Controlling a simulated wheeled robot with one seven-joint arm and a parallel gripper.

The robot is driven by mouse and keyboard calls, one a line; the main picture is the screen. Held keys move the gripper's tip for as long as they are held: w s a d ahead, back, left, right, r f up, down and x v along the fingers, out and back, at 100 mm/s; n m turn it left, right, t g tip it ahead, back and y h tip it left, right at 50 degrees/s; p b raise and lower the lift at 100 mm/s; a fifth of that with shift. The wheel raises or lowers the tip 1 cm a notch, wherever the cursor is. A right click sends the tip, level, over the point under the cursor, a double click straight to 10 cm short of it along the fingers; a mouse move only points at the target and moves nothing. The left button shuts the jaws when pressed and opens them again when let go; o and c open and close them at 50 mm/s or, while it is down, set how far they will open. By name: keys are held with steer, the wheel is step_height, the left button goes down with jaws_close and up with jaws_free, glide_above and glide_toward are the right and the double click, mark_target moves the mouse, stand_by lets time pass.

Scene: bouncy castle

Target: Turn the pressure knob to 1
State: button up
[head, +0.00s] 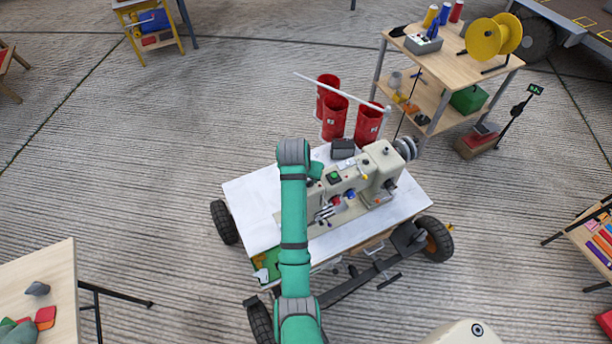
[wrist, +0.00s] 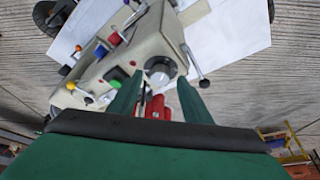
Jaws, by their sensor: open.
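A beige sewing machine (head: 372,178) stands on a white-topped cart (head: 250,205). In the wrist view, a round dark knob with a pale silver face (wrist: 160,70) sits on the end of the machine's body (wrist: 118,62). It looks like the pressure knob, but its numbers and setting are too small to read. My gripper (wrist: 159,80) is open, its two green fingers pointing towards the knob, one on each side in the picture. I cannot tell whether they touch it. In the head view my arm hides most of the gripper near the machine's left end.
Blue (wrist: 100,52), red (wrist: 116,38) and yellow (wrist: 71,86) controls and a green button (wrist: 112,73) are close by on the machine. A lever with a dark tip (wrist: 203,84) sticks out beside the knob. Red bins (head: 334,115) stand behind the cart.

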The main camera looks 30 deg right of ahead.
steer(key=v, duration=0.9)
steer(key=shift+a+r, duration=0.15)
steer(key=shift+r, duration=0.25)
steer(key=shift+s, duration=0.1)
steer(key=s+a+f+n+t+h, duration=0.1)
steer(key=s+a+f+n+t, duration=0.3)
steer(key=f, duration=0.7)
steer(key=s+a+f+n+t, duration=0.2)
steer(key=s+a+f, duration=0.2)
steer(key=s+a, duration=0.6)
steer(key=s+a+r+n+t+y, duration=0.1)
steer(key=s+a+r+t, duration=0.1)
steer(key=s+a+r, duration=0.2)
steer(key=s+a+r+n+t+y, duration=0.1)
steer(key=s+a+r, duration=0.3)
steer(key=s, duration=0.7)
steer(key=s+a+r+n+t+y, duration=0.1)
steer(key=s+a+r+t+y, duration=0.1)
steer(key=s+r, duration=0.5)
steer(key=shift+s+a+r+t, duration=0.35)
steer(key=shift+a+t, duration=0.35)
steer(key=shift+a, duration=0.5)
